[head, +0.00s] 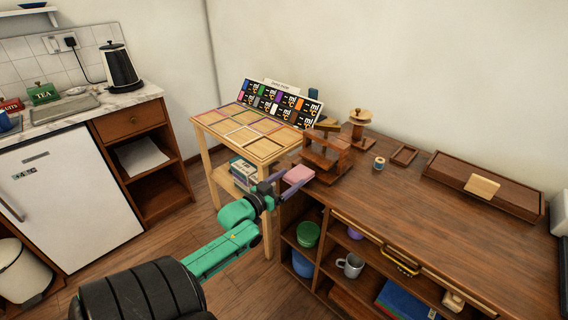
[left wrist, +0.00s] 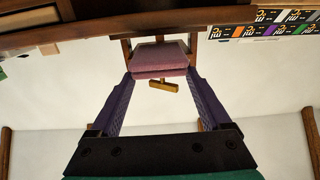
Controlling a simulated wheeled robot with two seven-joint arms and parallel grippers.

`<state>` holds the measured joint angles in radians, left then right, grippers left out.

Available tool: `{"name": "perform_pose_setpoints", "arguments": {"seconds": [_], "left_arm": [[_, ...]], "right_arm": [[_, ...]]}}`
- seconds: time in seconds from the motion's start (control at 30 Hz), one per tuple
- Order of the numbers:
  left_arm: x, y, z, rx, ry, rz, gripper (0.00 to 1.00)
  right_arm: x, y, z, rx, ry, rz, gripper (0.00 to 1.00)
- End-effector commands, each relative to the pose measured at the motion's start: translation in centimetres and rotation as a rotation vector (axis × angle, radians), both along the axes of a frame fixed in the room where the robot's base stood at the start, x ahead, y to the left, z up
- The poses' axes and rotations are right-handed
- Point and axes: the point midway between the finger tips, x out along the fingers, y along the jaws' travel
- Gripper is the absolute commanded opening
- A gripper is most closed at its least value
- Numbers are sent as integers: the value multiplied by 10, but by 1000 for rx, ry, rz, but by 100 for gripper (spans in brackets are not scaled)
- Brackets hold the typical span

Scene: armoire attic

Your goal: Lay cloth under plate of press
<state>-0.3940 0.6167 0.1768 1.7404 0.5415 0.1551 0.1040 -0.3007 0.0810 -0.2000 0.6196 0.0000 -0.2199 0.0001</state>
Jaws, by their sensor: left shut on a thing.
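A folded pink cloth (head: 298,174) is held between the two purple fingers of my left gripper (head: 285,184), at the front left side of the press. The wooden press (head: 326,156) stands at the left end of the brown workbench, with an upright frame and a horizontal plate. In the left wrist view the cloth (left wrist: 160,58) spans the fingertips of my left gripper (left wrist: 160,76), and the press frame (left wrist: 125,26) is just beyond it. I cannot tell whether the cloth's far edge is inside the press. My right gripper is in neither view.
The workbench (head: 440,230) also bears a thread spool (head: 379,163), a small tray (head: 404,155), a wooden stand (head: 359,125) and a long box (head: 482,186). A light wooden table (head: 262,150) with coloured panels adjoins at left. The bench's middle is clear.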

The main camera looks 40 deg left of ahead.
Motion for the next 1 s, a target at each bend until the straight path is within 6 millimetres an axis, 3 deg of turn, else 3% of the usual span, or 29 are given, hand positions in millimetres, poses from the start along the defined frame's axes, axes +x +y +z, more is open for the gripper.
{"name": "perform_pose_setpoints", "arguments": {"seconds": [1.0], "left_arm": [[75,2,-1,1,-3,0,28]], "right_arm": [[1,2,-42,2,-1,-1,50]]}}
